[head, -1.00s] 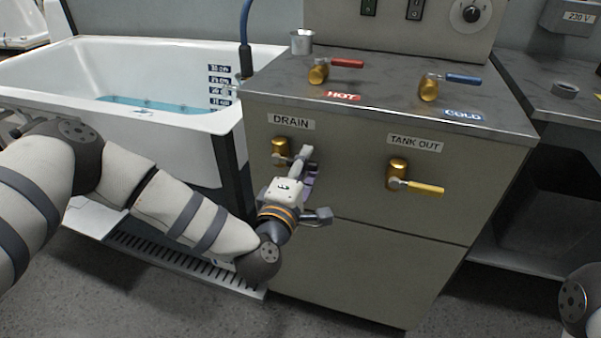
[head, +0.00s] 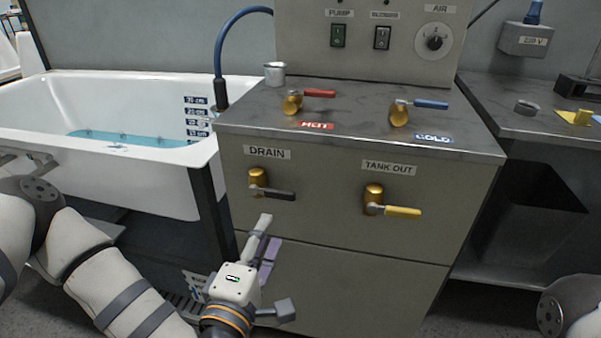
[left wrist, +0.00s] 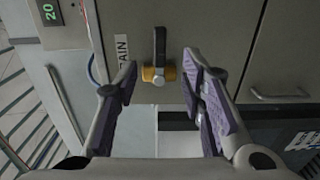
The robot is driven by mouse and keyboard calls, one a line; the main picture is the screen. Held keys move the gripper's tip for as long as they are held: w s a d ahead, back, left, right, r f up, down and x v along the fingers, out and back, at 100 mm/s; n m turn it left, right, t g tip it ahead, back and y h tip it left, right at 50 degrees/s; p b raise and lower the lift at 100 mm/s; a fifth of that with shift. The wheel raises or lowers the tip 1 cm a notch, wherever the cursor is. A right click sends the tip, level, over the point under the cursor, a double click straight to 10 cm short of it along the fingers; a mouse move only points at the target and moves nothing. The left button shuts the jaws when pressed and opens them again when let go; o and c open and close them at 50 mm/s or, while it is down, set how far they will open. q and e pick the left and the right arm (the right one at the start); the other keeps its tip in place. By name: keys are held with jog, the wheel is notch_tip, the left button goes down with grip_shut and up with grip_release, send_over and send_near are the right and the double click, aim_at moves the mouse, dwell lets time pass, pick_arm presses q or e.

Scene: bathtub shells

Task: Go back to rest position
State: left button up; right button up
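My left gripper (head: 266,240) is in front of the grey cabinet, below the drain valve. In the left wrist view its two purple-padded fingers (left wrist: 160,90) are apart with nothing between them. The drain valve (head: 258,182) is brass with a black handle lying horizontal to the right. It also shows beyond the fingertips in the left wrist view (left wrist: 159,72), and the gripper is clear of it. Of my right arm only a rounded joint shows at the lower right of the head view; its gripper is out of view.
The grey cabinet (head: 340,240) bears the tank-out valve (head: 374,198) with a yellow handle. On its top are red and blue handled valves and a metal cup (head: 275,74). A white bathtub (head: 120,165) with blue water stands at left. A side table (head: 520,125) stands right.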

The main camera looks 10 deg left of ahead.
pick_arm(q)
jog(key=s+d+f+m+g+h+p, duration=0.1)
jog(key=s+d+f+m+g+h, duration=0.1)
jog(key=s+d+f+m+g, duration=0.25)
jog(key=s+d+f+m+g+h+p, duration=0.2)
jog(key=s+f+m+g, duration=0.15)
jog(key=s+f, duration=0.3)
jog(key=s+a+f+m+g+p, duration=0.1)
jog(key=s+a+f+m+g, duration=0.15)
jog(key=s, duration=0.45)
jog(key=s+a+f+m+g, duration=0.1)
jog(key=s+f+m+g, duration=0.25)
jog(key=s, duration=0.45)
jog(key=s+a+r+m+g+y+p, duration=0.1)
jog(key=s+a+m+g+y+p, duration=0.1)
jog(key=s+a+g, duration=0.4)
jog(key=s+a+m+y, duration=0.1)
jog(key=s+a+y, duration=0.1)
jog(key=s+a, duration=0.3)
jog(key=shift+s+r+y, duration=0.2)
jog(key=shift+s+y, duration=0.1)
jog(key=shift+s, duration=1.45)
pick_arm(e)
jog(key=w+r+t, duration=0.2)
jog(key=w+r, duration=0.4)
jog(key=r, duration=0.1)
jog(key=shift+w+t, duration=0.2)
jog(key=shift+t, duration=0.1)
